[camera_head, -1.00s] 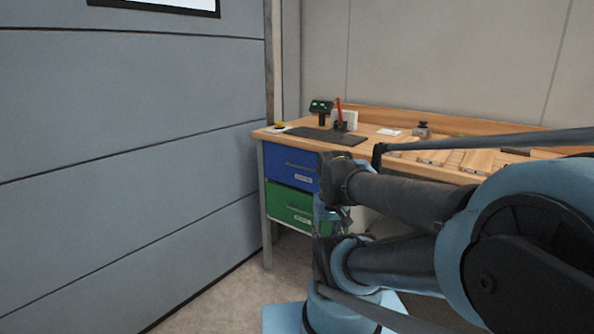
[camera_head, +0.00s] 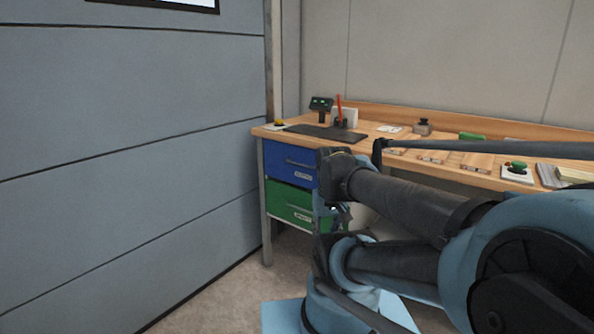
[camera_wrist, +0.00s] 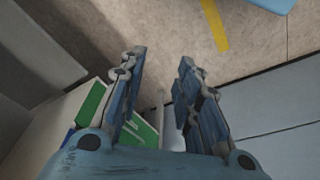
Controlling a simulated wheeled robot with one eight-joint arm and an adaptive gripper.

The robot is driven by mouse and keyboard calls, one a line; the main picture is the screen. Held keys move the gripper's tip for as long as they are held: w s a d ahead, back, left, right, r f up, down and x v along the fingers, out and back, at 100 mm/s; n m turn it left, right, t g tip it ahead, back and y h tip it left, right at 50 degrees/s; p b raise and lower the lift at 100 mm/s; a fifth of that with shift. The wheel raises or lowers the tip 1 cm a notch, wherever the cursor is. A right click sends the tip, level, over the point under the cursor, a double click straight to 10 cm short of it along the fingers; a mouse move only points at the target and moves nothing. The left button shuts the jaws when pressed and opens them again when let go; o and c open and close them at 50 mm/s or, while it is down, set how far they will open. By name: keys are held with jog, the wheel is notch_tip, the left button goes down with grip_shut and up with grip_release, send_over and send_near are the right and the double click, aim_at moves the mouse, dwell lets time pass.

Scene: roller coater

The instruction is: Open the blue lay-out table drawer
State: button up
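The blue drawer (camera_head: 290,163) is the upper drawer at the left end of the wooden lay-out table (camera_head: 390,146). Its front looks flush and closed, with a grey bar handle (camera_head: 300,163) and a white label; my arm covers its right edge. In the wrist view my gripper (camera_wrist: 162,57) has its two fingers spread apart with nothing held between them. A green drawer front and a small strip of blue (camera_wrist: 70,135) show beside and behind the left finger. In the head view the gripper is largely hidden by my arm, near the drawers' right side.
A green drawer (camera_head: 290,204) sits directly below the blue one. A grey panelled wall (camera_head: 130,150) stands close on the left. The tabletop holds a black mat (camera_head: 325,133), a pen holder and papers. The floor before the drawers is clear.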

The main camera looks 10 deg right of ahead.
aim_at(298, 164)
jog(key=w+d+r+n+t+h, duration=0.1)
jog(key=w+r+n+h, duration=0.2)
jog(key=w, duration=0.8)
jog(key=w+d+r+n+t+h, duration=0.15)
jog(key=w+r+h, duration=0.25)
jog(key=w, duration=0.7)
jog(key=w+a+f+n+t+h, duration=0.1)
jog(key=w+a+n+t+h, duration=0.4)
jog(key=w+a, duration=1.1)
jog(key=w+d+f+t+y, duration=0.1)
jog(key=w+d+f, duration=0.2)
jog(key=w+d, duration=0.8)
jog(key=shift+w+d+f+m, duration=0.3)
jog(key=shift+d+f+m, duration=0.05)
jog(key=shift+d, duration=0.35)
grip_shut()
